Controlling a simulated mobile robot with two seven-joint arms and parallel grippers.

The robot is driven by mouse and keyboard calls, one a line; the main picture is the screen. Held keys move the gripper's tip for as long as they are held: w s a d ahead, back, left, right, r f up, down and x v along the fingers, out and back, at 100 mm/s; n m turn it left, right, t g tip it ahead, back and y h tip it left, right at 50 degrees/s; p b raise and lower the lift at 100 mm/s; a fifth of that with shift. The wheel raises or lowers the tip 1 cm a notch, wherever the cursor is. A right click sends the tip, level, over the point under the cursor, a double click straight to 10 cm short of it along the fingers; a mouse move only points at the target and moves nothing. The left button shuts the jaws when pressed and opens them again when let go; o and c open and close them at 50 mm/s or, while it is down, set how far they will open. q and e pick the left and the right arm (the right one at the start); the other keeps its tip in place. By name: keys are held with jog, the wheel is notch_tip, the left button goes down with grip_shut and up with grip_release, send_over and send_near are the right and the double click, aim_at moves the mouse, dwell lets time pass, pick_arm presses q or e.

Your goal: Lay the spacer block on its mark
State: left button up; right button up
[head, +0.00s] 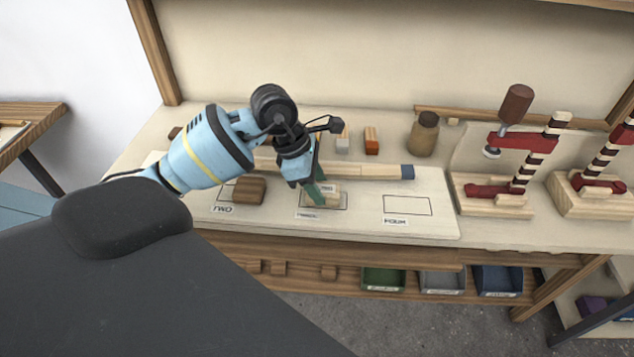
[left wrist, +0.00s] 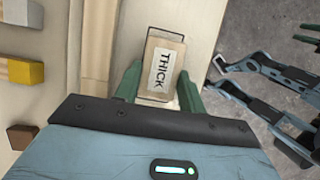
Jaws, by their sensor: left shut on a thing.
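The spacer block is a pale wooden block with a white label reading THICK (left wrist: 160,67). In the head view the block (head: 329,196) is at the middle outlined mark (head: 343,207) on the pale board, whose label is too blurred to read. My left gripper (head: 319,193) has its green fingers closed on the block's two sides; the left wrist view shows them too (left wrist: 158,88). Part of the outline shows beyond the block's end. Whether the block touches the board cannot be told.
A brown block (head: 249,190) lies on the mark labelled TWO. The mark labelled FOUR (head: 407,206) is bare. A wooden strip (head: 370,171) runs behind the marks. A brown jar (head: 424,135) and red clamps (head: 525,142) stand farther right. Bins (head: 442,282) sit below the bench.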

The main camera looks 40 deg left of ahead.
pick_arm(q)
jog(key=shift+f, duration=0.15)
jog(key=o, duration=1)
jog(key=shift+c, duration=0.2)
jog(key=shift+a+r, duration=0.1)
jog(key=shift+r, duration=0.3)
jog(key=v, duration=1.1)
jog(key=shift+r, duration=0.3)
